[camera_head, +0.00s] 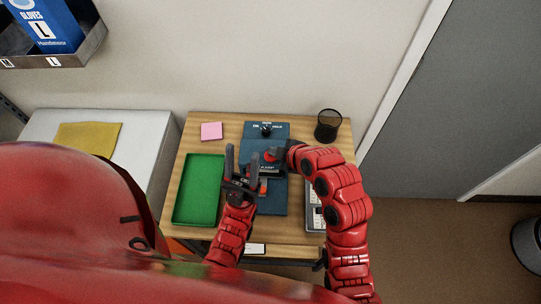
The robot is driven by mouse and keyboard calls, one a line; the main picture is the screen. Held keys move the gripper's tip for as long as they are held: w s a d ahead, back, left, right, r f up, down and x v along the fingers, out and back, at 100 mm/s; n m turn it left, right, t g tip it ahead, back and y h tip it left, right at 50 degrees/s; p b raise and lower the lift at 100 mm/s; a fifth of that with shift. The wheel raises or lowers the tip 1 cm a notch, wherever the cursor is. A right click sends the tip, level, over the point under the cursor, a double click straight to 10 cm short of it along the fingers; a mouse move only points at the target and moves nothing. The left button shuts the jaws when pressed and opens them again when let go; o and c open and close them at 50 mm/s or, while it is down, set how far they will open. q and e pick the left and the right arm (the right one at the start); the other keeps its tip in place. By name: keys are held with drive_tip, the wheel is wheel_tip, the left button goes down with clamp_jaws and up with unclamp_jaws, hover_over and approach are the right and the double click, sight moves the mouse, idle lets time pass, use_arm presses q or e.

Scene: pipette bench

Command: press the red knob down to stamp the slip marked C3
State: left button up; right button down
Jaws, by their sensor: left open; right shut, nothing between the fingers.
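The red knob (270,156) shows on top of the dark stamp device, which stands on a dark blue mat (266,203) in the middle of the wooden table. My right gripper (278,155) is shut and empty, right at the knob's right side; whether it touches the knob I cannot tell. My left gripper (229,160) is open, with its fingers pointing to the back of the table, left of the stamp device. The slip marked C3 cannot be made out; my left gripper and the device cover part of the mat.
A green tray (199,191) lies on the left of the table (178,158). Pink notes (211,131) and a black mesh cup (327,125) stand at the back. A control box (267,129) with a black dial is behind the knob. A grey-white tray (314,214) is partly behind my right arm.

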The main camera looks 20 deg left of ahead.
drive_tip(key=shift+f+b, duration=0.3)
drive_tip(key=shift+f, duration=0.05)
drive_tip(key=shift+r, duration=0.1)
idle(0.3)
drive_tip(key=shift+r, duration=1.9)
drive_tip(key=shift+r, duration=0.15)
wheel_tip(320, 180, up, 6)
drive_tip(key=shift+f+p, duration=0.1)
drive_tip(key=shift+p, duration=0.4)
